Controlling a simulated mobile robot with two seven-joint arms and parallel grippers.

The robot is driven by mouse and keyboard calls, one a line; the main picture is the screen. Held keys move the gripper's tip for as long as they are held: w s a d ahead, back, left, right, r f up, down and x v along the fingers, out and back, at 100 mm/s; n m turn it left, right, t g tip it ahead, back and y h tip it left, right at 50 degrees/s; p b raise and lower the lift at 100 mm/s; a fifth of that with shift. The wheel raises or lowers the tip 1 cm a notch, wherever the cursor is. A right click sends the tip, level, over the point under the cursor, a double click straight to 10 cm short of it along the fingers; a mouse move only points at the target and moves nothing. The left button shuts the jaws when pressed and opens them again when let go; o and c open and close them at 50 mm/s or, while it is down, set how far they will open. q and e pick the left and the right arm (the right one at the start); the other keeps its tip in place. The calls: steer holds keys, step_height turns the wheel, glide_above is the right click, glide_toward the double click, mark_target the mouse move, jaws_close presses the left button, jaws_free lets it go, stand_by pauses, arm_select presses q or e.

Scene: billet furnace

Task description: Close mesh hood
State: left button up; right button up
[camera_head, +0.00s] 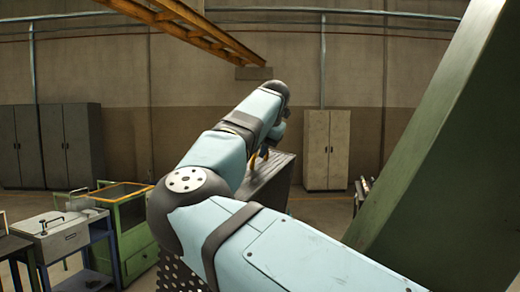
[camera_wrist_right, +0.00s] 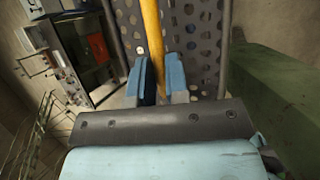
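The mesh hood shows in the right wrist view as a grey panel with round holes (camera_wrist_right: 195,30). A yellow bar handle (camera_wrist_right: 151,35) runs along it. My right gripper (camera_wrist_right: 160,80) has its two blue fingers on either side of this bar, close against it, and appears shut on it. In the head view my right arm reaches from the lower right to the middle; its gripper (camera_head: 262,156) is small and partly hidden by the arm, by a dark box-like top (camera_head: 275,178). A perforated dark panel (camera_head: 172,274) shows below the arm. My left gripper is not in view.
A green slanted beam (camera_head: 440,150) fills the right side. A green cabinet (camera_head: 130,222) and a grey box on a blue stand (camera_head: 62,236) are at left. Dark lockers (camera_head: 70,145) and a beige locker (camera_head: 326,150) stand at the back wall. An orange overhead beam (camera_head: 190,28) crosses above.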

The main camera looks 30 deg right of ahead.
jaws_close()
steer(key=shift+g+h, duration=0.3)
steer(key=shift+g, duration=0.1)
steer(key=w+a, duration=0.2)
steer(key=w, duration=0.1)
steer(key=w+a+p, duration=0.1)
steer(key=w+a, duration=0.2)
steer(key=shift+f, duration=0.1)
steer(key=w+a+f+g+h, duration=0.1)
steer(key=w+a+f, duration=0.2)
steer(key=w+a, duration=0.3)
steer(key=shift+w+a+f+n+p, duration=0.3)
steer(key=shift+w+a+f+p, duration=0.1)
steer(key=shift+w, duration=0.5)
steer(key=shift+o, duration=1.7)
jaws_free()
steer(key=o, duration=0.3)
steer(key=shift+f, duration=0.1)
